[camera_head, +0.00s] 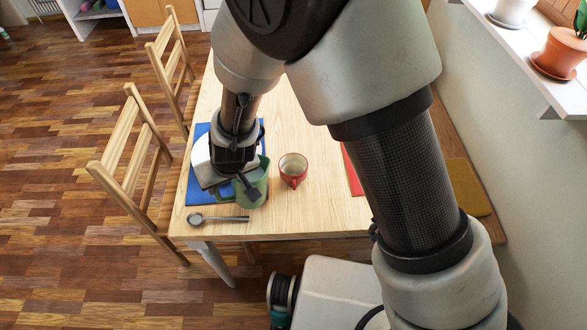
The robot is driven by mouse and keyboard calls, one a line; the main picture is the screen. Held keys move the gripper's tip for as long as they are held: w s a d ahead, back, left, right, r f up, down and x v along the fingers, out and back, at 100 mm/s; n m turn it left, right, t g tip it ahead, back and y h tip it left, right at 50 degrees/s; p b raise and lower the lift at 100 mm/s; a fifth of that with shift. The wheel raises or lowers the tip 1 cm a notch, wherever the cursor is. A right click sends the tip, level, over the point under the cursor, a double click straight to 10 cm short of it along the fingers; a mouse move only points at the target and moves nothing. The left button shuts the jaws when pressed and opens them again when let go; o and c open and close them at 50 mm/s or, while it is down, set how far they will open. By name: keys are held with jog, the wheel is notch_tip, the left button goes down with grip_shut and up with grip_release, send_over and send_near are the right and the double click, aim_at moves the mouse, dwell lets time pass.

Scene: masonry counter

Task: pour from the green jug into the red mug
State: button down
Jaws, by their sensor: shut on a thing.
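The green jug (258,190) is at the front left part of the wooden table, beside the blue mat. My gripper (247,186) is at the jug and shut on it, its fingers partly covering the jug. Pale contents show inside the jug's opening. I cannot tell whether the jug rests on the table or is slightly raised. The red mug (293,173) stands upright on bare wood just right of the jug, with its handle toward the front. Its inside looks pale.
A blue mat (197,188) with a white plate (201,155) lies at left, partly under my gripper. A spoon or ladle (217,218) lies near the front edge. A red mat (352,172) is at right, partly behind my arm. Wooden chairs (128,150) stand along the left side.

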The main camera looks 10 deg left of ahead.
jog(key=b, duration=0.1)
jog(key=w+y+b, duration=0.1)
jog(key=b, duration=0.1)
jog(key=shift+d+f, duration=0.25)
jog(key=shift+d+r+g+b, duration=0.15)
jog(key=shift+r+g+b, duration=0.15)
jog(key=shift+b, duration=0.7)
jog(key=r+b, duration=0.1)
jog(key=b, duration=0.1)
jog(key=w+d+r+g+y+b, duration=0.1)
jog(key=b, duration=0.1)
jog(key=d+r+g+y+b, duration=0.1)
jog(key=shift+w+d+r+m+b, duration=0.1)
jog(key=shift+w+r+m+b, duration=0.1)
jog(key=shift+w+m+b, duration=0.2)
jog(key=shift+w+d+r+g+y+b, duration=0.2)
jog(key=shift+w+d+g+y+b, duration=0.35)
jog(key=shift+w+d+y, duration=0.35)
jog(key=shift+w+d+r+m+g+y, duration=0.2)
jog(key=shift+w+d+m+g+y, duration=0.2)
jog(key=shift+d+y, duration=0.2)
dwell(4.0)
